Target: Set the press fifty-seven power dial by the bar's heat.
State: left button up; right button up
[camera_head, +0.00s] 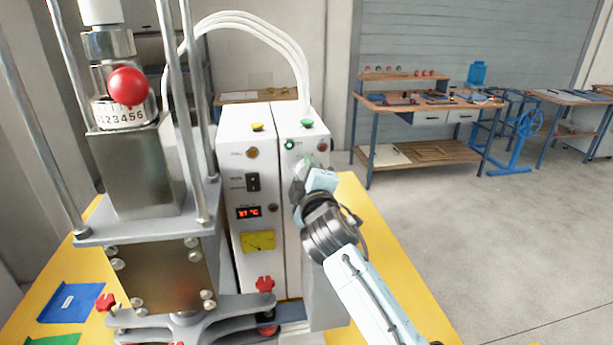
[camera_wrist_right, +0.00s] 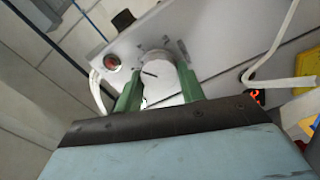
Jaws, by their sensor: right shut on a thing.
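The power dial (camera_wrist_right: 158,72) is a round white knob with a dark pointer line, on the cabinet's front panel in the right wrist view. My right gripper (camera_wrist_right: 160,84) has its green fingers on both sides of the dial and is shut on it. In the head view the right gripper (camera_head: 305,174) is at the right white cabinet (camera_head: 291,235) and hides the dial. A small orange display (camera_head: 248,212) on the left white cabinet (camera_head: 232,165) shows a °C value, its digits too small to read surely. My left gripper is not in view.
The press (camera_head: 150,240) stands at the left, with steel columns, a red ball (camera_head: 128,86) and a numbered ring (camera_head: 125,113). White hoses (camera_head: 262,22) arch above the cabinets. Blue (camera_head: 70,303) and green sheets lie on the yellow table (camera_head: 372,240). Floor (camera_head: 500,240) at right is clear.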

dwell(0.5)
jog(key=o, duration=1)
jog(key=shift+c, duration=0.2)
jog(key=s+d, duration=0.1)
jog(key=s, duration=0.7)
jog(key=s+d, duration=0.1)
jog(key=s, duration=0.4)
jog(key=shift+s+d, duration=0.1)
jog(key=shift+d, duration=0.2)
